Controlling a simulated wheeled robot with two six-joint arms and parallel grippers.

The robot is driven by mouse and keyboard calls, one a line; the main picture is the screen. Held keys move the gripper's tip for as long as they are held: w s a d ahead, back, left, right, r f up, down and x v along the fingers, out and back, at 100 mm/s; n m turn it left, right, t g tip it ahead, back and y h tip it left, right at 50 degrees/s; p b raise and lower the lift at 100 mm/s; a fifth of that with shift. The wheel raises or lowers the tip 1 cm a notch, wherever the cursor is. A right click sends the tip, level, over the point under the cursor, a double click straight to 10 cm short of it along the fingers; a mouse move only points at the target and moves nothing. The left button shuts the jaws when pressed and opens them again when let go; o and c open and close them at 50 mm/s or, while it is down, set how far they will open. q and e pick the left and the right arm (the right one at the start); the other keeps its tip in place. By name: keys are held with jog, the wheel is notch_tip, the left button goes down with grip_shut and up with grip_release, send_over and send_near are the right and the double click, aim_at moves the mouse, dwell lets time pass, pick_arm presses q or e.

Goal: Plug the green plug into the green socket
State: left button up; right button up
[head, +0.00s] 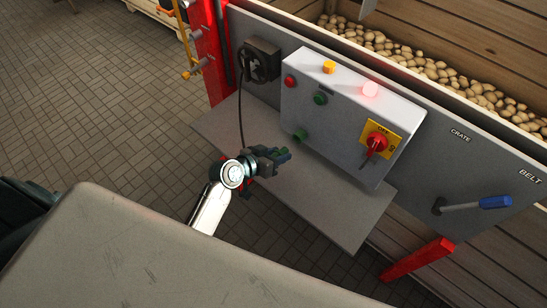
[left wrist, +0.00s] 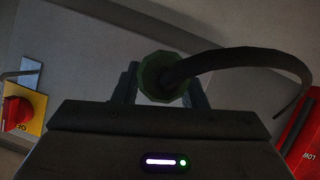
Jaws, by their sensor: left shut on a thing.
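My left gripper (head: 275,155) is shut on the green plug (head: 284,155). It holds the plug above the grey shelf, in front of the control box, pointing toward the box. In the left wrist view the green plug (left wrist: 153,74) sits between the fingers (left wrist: 162,88), with its black cable (left wrist: 240,58) curving off to the right. The green socket (head: 300,134) is low on the left part of the grey control box (head: 335,115). A gap shows between plug and socket in the head view. My right gripper is in neither view.
The box carries a red rotary switch (head: 374,144) on a yellow plate, a green button (head: 320,98), a red button (head: 290,81) and a lit red lamp (head: 370,89). The cable hangs from a black holder (head: 262,60). A blue-handled lever (head: 494,202) is at right.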

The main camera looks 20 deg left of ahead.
aim_at(284, 148)
pick_arm(q)
jog(key=shift+w+d, duration=0.3)
jog(key=shift+w, duration=0.6)
jog(key=shift+w+d, duration=0.3)
jog(key=shift+w, duration=0.6)
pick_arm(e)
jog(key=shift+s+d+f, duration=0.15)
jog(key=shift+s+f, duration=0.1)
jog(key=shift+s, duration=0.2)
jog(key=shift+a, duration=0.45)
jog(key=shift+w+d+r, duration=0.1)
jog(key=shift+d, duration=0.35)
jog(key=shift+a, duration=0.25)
pick_arm(q)
jog(key=shift+w+d, duration=0.1)
jog(key=shift+w, duration=0.05)
jog(key=shift+w+d+b, duration=0.15)
jog(key=shift+w+d, duration=0.05)
jog(key=shift+w, duration=0.3)
jog(key=shift+w+d+b, duration=0.15)
jog(key=shift+w, duration=0.3)
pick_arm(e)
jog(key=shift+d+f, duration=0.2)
